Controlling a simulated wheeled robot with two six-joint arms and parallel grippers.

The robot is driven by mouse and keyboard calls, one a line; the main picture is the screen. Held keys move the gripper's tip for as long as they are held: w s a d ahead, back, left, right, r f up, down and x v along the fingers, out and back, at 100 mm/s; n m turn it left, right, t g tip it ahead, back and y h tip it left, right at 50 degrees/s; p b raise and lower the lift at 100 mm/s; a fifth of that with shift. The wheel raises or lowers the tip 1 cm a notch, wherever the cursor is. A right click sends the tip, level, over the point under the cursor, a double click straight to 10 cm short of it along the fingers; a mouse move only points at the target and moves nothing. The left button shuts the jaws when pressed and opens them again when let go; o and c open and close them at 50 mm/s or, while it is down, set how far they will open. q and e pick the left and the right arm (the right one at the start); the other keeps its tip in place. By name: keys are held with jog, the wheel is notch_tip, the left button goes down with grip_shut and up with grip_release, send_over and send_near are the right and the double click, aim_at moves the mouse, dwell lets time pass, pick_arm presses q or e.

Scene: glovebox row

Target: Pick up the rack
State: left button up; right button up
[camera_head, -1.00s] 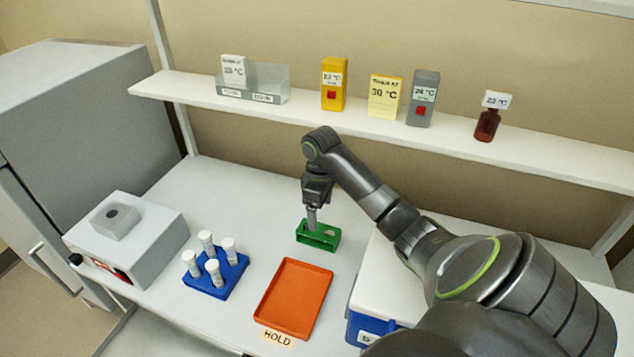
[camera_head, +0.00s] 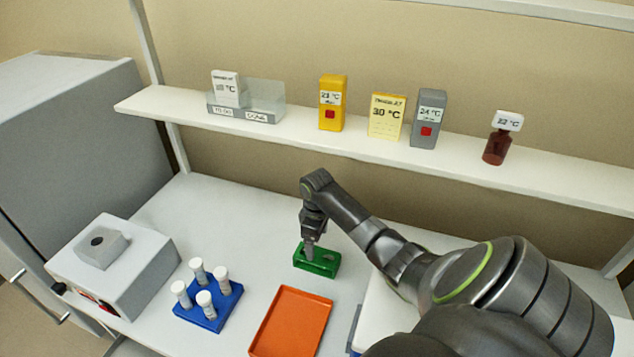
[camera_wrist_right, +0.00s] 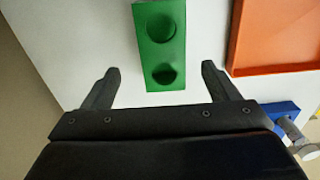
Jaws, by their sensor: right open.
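A green rack (camera_head: 316,262) with two round holes and no tubes in it stands on the white bench, behind the orange tray. A blue rack (camera_head: 210,305) holding several white-capped tubes stands to the left. My right gripper (camera_head: 309,246) is over the green rack, pointing down. In the right wrist view my right gripper (camera_wrist_right: 160,80) is open, with its fingers apart on either side of the green rack's near end (camera_wrist_right: 160,45). Whether the fingers touch it I cannot tell. My left gripper is not in view.
An orange tray (camera_head: 290,322) lies in front of the green rack. A grey box-like device (camera_head: 115,265) stands at the left. A shelf (camera_head: 300,135) with labelled boxes and a brown bottle (camera_head: 497,145) runs behind. Clear bench lies left of the green rack.

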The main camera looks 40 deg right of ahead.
aim_at(317, 255)
jog(key=shift+f, duration=0.9)
jog(key=f, duration=0.3)
jog(key=shift+s+a+f, duration=0.15)
jog(key=shift+s+f, duration=0.05)
jog(key=shift+f, duration=0.2)
jog(key=shift+w+f, duration=0.1)
jog(key=shift+f, duration=0.65)
jog(key=c, duration=1.1)
